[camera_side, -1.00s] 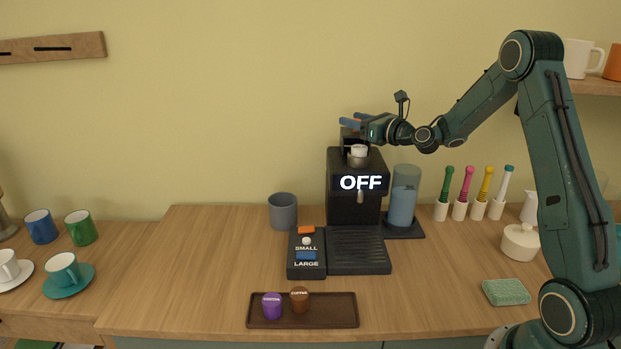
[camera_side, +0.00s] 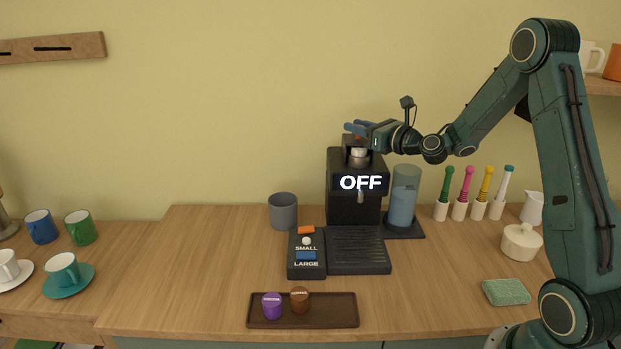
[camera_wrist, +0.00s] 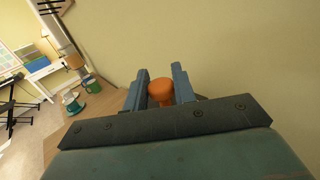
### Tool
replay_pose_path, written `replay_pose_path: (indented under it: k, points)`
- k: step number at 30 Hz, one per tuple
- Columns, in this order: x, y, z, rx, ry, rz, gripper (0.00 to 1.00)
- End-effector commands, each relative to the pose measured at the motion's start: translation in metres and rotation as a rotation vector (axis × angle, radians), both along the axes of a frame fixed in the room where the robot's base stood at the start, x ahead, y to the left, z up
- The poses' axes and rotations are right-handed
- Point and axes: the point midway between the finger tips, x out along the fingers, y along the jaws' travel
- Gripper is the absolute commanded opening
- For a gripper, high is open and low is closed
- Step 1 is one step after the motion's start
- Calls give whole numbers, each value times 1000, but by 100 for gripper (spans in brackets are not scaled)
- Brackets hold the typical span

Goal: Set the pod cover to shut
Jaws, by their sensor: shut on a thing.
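The black coffee machine (camera_side: 345,207) stands at the back of the counter and its front reads OFF. Its pod cover (camera_side: 350,142) is at the top, partly hidden by my gripper, and looks raised and tilted. A pale round pod holder (camera_side: 358,153) shows just below. My gripper (camera_side: 356,128) is above the machine top, reaching in from the right. In the wrist view, my gripper (camera_wrist: 160,92) has its blue fingers on either side of an orange knob (camera_wrist: 160,91) and is shut on it. The knob's attachment to the cover is mostly hidden.
A control box (camera_side: 306,253) with SMALL and LARGE buttons and a drip tray (camera_side: 358,250) are in front of the machine. A grey cup (camera_side: 283,210) stands left, a water tank (camera_side: 402,200) right. A dark tray (camera_side: 337,309) holds a purple pod (camera_side: 271,305) and a brown pod (camera_side: 300,299).

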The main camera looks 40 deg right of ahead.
Motion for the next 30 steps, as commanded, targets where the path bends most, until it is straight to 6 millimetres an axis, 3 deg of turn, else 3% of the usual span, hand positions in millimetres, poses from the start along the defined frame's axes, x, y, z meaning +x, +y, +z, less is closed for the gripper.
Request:
replay_pose_path:
  k: [7,18,19,22,30]
  points:
    - [-20,20,0,1,1,0,0]
    - [-23,24,0,4,3,3,0]
    - [-23,24,0,5,3,4,28]
    - [-23,24,0,4,3,3,46]
    - [-23,23,0,1,1,1,46]
